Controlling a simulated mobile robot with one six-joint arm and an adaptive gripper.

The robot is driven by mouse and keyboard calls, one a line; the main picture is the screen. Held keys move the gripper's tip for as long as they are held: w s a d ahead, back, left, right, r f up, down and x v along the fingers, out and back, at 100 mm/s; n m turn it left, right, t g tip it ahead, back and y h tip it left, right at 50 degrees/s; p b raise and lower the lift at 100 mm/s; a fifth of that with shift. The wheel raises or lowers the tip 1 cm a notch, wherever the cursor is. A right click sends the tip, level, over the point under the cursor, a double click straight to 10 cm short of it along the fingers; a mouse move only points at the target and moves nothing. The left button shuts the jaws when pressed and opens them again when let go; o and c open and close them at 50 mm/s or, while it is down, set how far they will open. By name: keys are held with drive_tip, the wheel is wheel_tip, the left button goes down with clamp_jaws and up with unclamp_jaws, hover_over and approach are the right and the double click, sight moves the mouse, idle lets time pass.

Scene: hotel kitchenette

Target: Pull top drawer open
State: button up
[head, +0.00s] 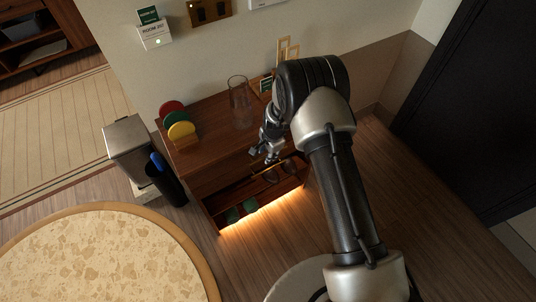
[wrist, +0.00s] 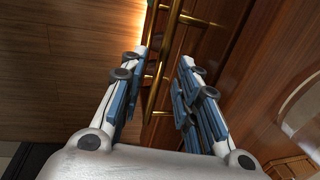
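A dark wooden cabinet (head: 205,137) stands against the wall in the head view. Its front carries brass handles; one brass handle bar (wrist: 166,62) runs between my fingers in the wrist view. A second brass bar (wrist: 200,21) shows beyond it. My gripper (wrist: 163,56) is open, with its two fingers on either side of the near bar and a gap showing beside it. In the head view my gripper (head: 268,156) is at the cabinet's front. My arm hides part of the drawer fronts, and I cannot tell from the head view how far the top drawer stands out.
A glass vase (head: 240,103) and red, yellow and green discs (head: 180,131) stand on the cabinet top. A bin (head: 128,138) and a dark holder with a blue item (head: 166,181) stand left. A round table (head: 95,258) is at front left. Light glows under the cabinet.

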drive_tip(key=shift+f, duration=0.3)
drive_tip(key=shift+c, duration=0.5)
clamp_jaws()
